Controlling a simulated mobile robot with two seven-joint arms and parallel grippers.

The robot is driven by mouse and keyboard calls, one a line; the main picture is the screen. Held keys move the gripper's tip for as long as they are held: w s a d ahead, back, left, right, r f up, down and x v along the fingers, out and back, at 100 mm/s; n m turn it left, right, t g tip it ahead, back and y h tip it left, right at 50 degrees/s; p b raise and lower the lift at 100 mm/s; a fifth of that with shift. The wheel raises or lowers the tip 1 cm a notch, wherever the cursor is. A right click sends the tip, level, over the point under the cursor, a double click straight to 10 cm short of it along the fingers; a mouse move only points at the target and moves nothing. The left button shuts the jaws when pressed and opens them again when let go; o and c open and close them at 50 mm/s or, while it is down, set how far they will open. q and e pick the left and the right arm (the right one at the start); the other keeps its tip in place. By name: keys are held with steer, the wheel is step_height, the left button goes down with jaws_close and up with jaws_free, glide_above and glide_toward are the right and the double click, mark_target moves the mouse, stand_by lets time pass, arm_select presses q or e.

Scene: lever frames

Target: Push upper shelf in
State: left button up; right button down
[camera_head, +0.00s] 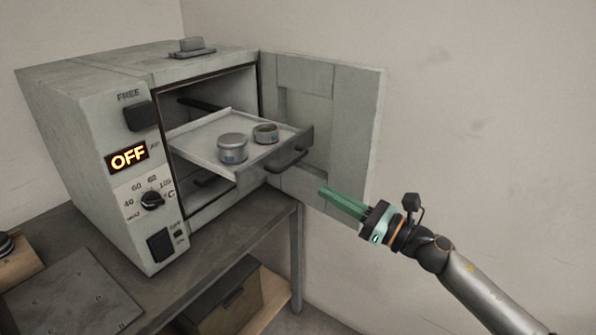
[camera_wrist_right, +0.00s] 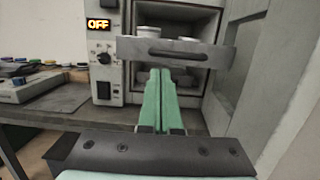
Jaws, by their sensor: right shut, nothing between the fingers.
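The upper shelf (camera_head: 205,143) is a pale tray that sticks out of the open oven (camera_head: 85,150). Its grey front bar with a handle (camera_head: 287,160) faces my right gripper. Two small round tins, one nearer (camera_head: 233,148) and one farther (camera_head: 265,133), stand on the shelf. My right gripper (camera_head: 322,191) has green fingers and is shut and empty. It is in front of the shelf and a little below it, apart from the handle in the head view. In the right wrist view the fingers (camera_wrist_right: 159,75) point at the shelf front (camera_wrist_right: 175,51). My left gripper is not in view.
The oven door (camera_head: 357,125) stands open to the right against the wall. A lower shelf shows dimly inside the oven. The oven stands on a grey table (camera_head: 250,231), with a box (camera_head: 235,305) below. Free room lies right of the table.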

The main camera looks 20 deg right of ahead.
steer(key=p+x, duration=0.2)
steer(key=x, duration=0.5)
steer(key=shift+w+r, duration=0.1)
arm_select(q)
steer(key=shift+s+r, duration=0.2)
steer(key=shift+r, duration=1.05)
arm_select(e)
steer(key=shift+w+a, duration=0.45)
steer(key=shift+w, duration=0.05)
